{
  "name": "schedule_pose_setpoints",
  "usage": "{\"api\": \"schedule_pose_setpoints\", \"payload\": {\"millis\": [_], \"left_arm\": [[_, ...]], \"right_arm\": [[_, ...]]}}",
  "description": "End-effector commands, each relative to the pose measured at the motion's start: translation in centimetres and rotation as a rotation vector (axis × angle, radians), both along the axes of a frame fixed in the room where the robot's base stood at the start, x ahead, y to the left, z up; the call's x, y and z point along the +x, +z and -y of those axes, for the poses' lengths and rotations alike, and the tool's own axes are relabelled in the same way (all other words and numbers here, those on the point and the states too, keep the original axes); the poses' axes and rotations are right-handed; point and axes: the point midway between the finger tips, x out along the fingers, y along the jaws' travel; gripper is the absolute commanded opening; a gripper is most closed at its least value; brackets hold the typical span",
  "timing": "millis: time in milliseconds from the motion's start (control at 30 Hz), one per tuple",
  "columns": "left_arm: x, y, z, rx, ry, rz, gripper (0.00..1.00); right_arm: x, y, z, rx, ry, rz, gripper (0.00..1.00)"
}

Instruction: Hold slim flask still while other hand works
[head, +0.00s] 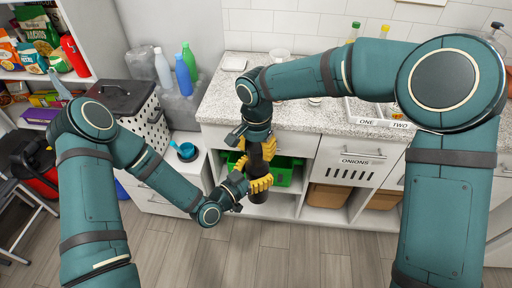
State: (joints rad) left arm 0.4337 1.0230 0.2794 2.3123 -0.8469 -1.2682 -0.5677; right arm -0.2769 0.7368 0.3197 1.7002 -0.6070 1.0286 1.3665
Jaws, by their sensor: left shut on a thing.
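The slim flask (256,161) is black and upright, held in the air in front of the white cabinets. My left gripper (260,186) comes in from the left and is shut on the flask's lower part, its yellow fingers around it. My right gripper (256,150) points down from above at the flask's top, with yellow fingers on both sides of it. Whether those fingers press on the flask cannot be told. The fingers and wrists hide parts of the flask.
The speckled counter (219,108) is behind, above a shelf with a green bin (285,172) and a drawer marked ONIONS (352,160). A white drawer unit (155,197) with a blue bowl (187,151) stands at left. The grey floor (310,258) is clear in front.

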Motion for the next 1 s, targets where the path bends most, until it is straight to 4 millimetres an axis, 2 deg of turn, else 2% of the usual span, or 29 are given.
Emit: {"api": "schedule_pose_setpoints", "payload": {"millis": [167,267,1000], "left_arm": [[-0.3,0.26,0.57,-0.003,-0.016,0.005,0.0],[-0.34,0.28,0.64,-0.003,-0.018,0.005,0.0],[-0.38,0.35,0.75,-0.004,-0.021,0.007,0.0]], "right_arm": [[0.06,0.17,-0.44,0.011,0.026,0.007,0.08],[0.05,0.19,-0.47,0.014,0.121,0.005,0.08],[-0.18,0.22,-0.27,0.034,1.464,-0.023,0.08]]}}
